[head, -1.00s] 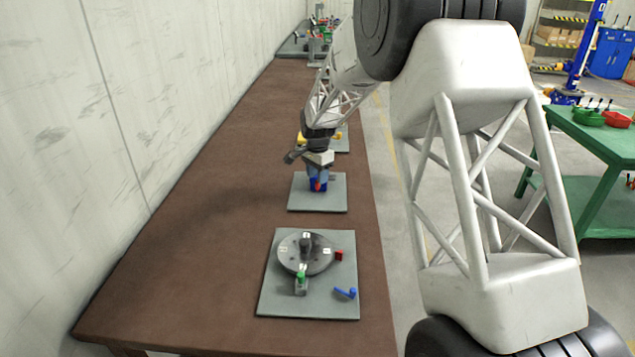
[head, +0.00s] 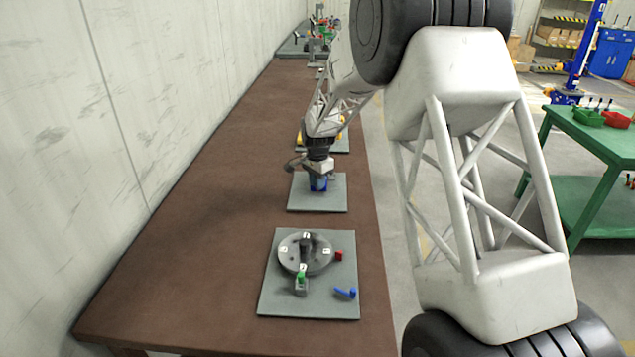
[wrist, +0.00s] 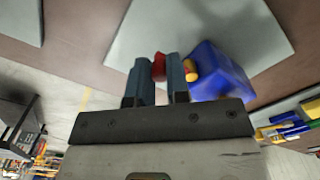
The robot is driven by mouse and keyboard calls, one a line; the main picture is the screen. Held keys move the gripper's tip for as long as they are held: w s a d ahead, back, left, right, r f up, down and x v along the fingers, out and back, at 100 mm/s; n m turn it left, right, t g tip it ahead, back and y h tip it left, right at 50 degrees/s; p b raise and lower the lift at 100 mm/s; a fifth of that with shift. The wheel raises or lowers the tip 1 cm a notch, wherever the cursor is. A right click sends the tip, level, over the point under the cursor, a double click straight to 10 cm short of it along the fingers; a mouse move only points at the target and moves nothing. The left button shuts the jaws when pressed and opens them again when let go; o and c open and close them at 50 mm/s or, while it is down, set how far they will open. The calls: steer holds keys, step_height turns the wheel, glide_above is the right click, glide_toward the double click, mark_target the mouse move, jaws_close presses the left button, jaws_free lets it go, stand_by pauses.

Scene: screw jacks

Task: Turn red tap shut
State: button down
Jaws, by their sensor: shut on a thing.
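The red tap (wrist: 159,67) shows between my two fingertips in the wrist view. My gripper (wrist: 160,72) is shut on it. The tap is joined by a yellow-orange part (wrist: 191,70) to a blue block (wrist: 222,70) just right of the fingers. In the head view the blue block (head: 319,184) stands on the middle grey plate (head: 333,203), with my gripper (head: 318,176) directly above it. The red tap is hidden there by my gripper. How far the tap is turned cannot be told.
A nearer grey plate (head: 278,303) carries a round dial (head: 291,262), a green-tipped lever (head: 301,280), a red block (head: 339,256) and a blue handle (head: 345,293). Yellow parts (head: 344,136) stand on a plate behind. A wall runs left; bare brown table lies between.

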steer(key=shift+d+n, duration=0.15)
steer(key=shift+n, duration=0.25)
steer(key=n, duration=0.1)
steer(key=d+n, duration=0.1)
steer(key=n, duration=0.1)
steer(key=shift+w+d, duration=0.15)
steer(key=n, duration=0.1)
steer(key=d+n, duration=0.1)
steer(key=n, duration=0.1)
steer(key=w+n, duration=0.1)
steer(key=shift+d+n, duration=0.25)
steer(key=shift+n, duration=0.15)
steer(key=n, duration=0.1)
steer(key=w+d+n, duration=0.1)
steer(key=n, duration=0.1)
steer(key=shift+n, duration=0.3)
steer(key=shift+w+d+n, duration=0.1)
steer(key=shift+w+n, duration=0.35)
steer(key=shift+n, duration=0.65)
steer(key=shift+w+d+n, duration=0.1)
steer(key=shift+w+n, duration=0.3)
steer(key=shift+n, duration=0.7)
steer(key=c, duration=1.1)
jaws_free()
